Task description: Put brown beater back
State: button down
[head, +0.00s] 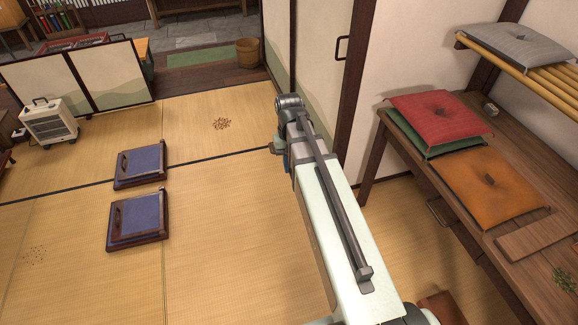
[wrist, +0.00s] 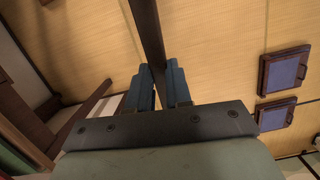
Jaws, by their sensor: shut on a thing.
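In the wrist view, my gripper (wrist: 158,86) is shut on a dark brown shaft, which I take to be the handle of the brown beater (wrist: 147,30). The shaft runs from between the two blue fingers up and out of the top edge. The rest of the beater is outside the wrist view. In the head view my arm reaches out over the tatami, and its links hide the fingers. The beater cannot be made out there.
Two floor seats with blue pads (head: 141,164) (head: 138,219) lie on the tatami (head: 75,265) at left. A wooden bench (head: 470,110) at right holds red (head: 437,115) and orange (head: 487,187) cushions. A grey cushion (head: 514,46) lies on a slatted shelf. A heater (head: 48,122) stands far left.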

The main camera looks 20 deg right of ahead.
jog(key=s+d+r+m+t, duration=0.1)
jog(key=d+r+m, duration=0.4)
jog(key=d, duration=0.9)
jog(key=d+r+m+t, duration=0.1)
jog(key=d+r+m, duration=0.35)
jog(key=d, duration=0.95)
jog(key=s+d+m, duration=0.1)
jog(key=s+d, duration=0.9)
jog(key=d, duration=0.6)
jog(key=s+d+f+m+h, duration=0.1)
jog(key=s+d+f+m, duration=0.1)
jog(key=s+d, duration=0.65)
jog(key=s+d+f+m, duration=0.1)
jog(key=s+d+f, duration=0.15)
jog(key=s, duration=1.15)
jog(key=s+d+f+m+h, duration=0.15)
jog(key=s+d, duration=0.45)
jog(key=s, duration=0.6)
jog(key=shift+w+a+x, duration=0.1)
jog(key=shift+a+x, duration=0.15)
jog(key=shift+x, duration=0.9)
jog(key=shift+w+a+x, duration=0.1)
jog(key=shift+a+x, duration=0.1)
jog(key=shift+x, duration=0.95)
jog(key=shift+a+x, duration=0.25)
jog(key=shift+x, duration=0.9)
jog(key=shift+f, duration=0.15)
